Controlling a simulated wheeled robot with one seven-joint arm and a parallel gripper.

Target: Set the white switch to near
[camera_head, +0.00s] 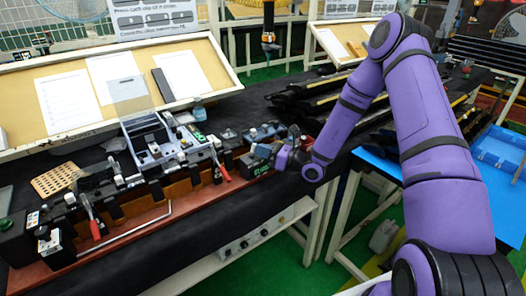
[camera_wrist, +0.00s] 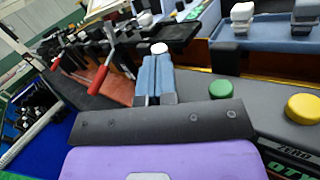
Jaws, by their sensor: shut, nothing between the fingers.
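My gripper (camera_wrist: 156,62) is shut and empty, its two blue-grey fingers side by side in the wrist view. A small white round cap (camera_wrist: 159,48) shows right at the fingertips; I cannot tell whether they touch it. It may be the white switch, but its setting cannot be made out. A white-topped dark block (camera_wrist: 242,12) stands farther right. In the head view, my gripper (camera_head: 282,155) is at the right end of the bench row, next to a dark box with a green display (camera_head: 254,166); the fingertips are too small to tell there.
A green button (camera_wrist: 221,89) and a yellow button (camera_wrist: 303,108) sit on a grey box close to my gripper's right. Red-handled clamps (camera_head: 94,220) stand along the row. A tilted board with papers (camera_head: 120,85) is behind. A blue mat (camera_head: 400,160) lies right.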

